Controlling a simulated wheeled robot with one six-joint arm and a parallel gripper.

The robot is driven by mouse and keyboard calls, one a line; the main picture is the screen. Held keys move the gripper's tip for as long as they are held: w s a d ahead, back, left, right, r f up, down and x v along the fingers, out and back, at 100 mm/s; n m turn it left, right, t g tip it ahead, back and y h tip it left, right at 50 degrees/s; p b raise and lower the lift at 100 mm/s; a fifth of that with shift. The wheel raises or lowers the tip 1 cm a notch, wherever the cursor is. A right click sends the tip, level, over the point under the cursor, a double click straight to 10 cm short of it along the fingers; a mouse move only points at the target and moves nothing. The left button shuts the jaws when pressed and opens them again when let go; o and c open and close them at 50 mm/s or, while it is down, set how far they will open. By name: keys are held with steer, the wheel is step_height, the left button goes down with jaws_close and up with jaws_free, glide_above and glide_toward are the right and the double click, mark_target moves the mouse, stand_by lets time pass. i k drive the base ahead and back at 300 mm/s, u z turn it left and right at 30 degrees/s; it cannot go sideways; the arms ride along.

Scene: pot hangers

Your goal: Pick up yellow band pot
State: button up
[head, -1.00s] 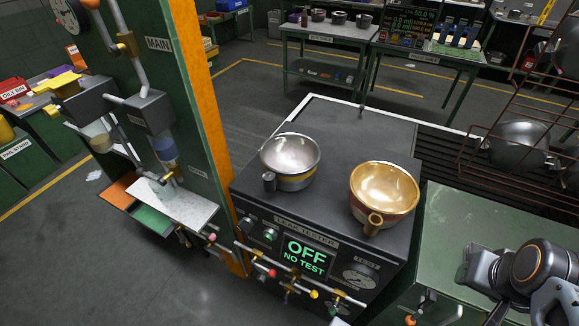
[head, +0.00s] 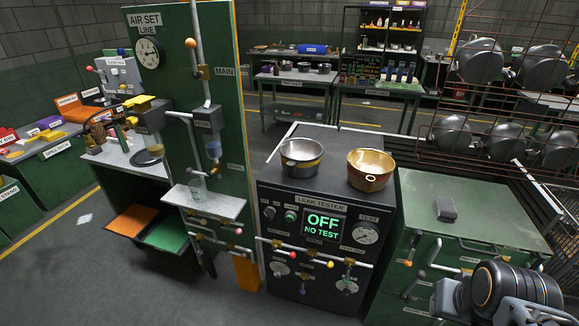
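A silver pot with a yellow band (head: 301,158) stands upright at the left on top of the black leak tester (head: 335,195). Its handle points toward the front, and dark trim shows low on its side. A gold-coloured pot with a reddish lower side (head: 370,170) stands beside it on the right, apart from it. Part of my arm shows at the bottom right corner, right of and below both pots. My gripper's fingers are not visible, and nothing touches either pot.
The leak tester's screen reads OFF, NO TEST. A green panel (head: 236,140) with pipes stands just left. A green cabinet (head: 480,222) with a small grey block (head: 445,208) is at the right. A wire rack (head: 480,130) holding several pots hangs above it.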

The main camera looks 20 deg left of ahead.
mark_target(300, 157)
steer(key=u, duration=0.75)
steer(key=i, duration=1.05)
steer(key=u, duration=0.45)
steer(key=k, duration=0.5)
steer(key=u, duration=1.95)
steer(key=i, duration=1.6)
steer(key=z, duration=2.8)
steer(key=i, duration=0.5)
steer(key=u, duration=0.05)
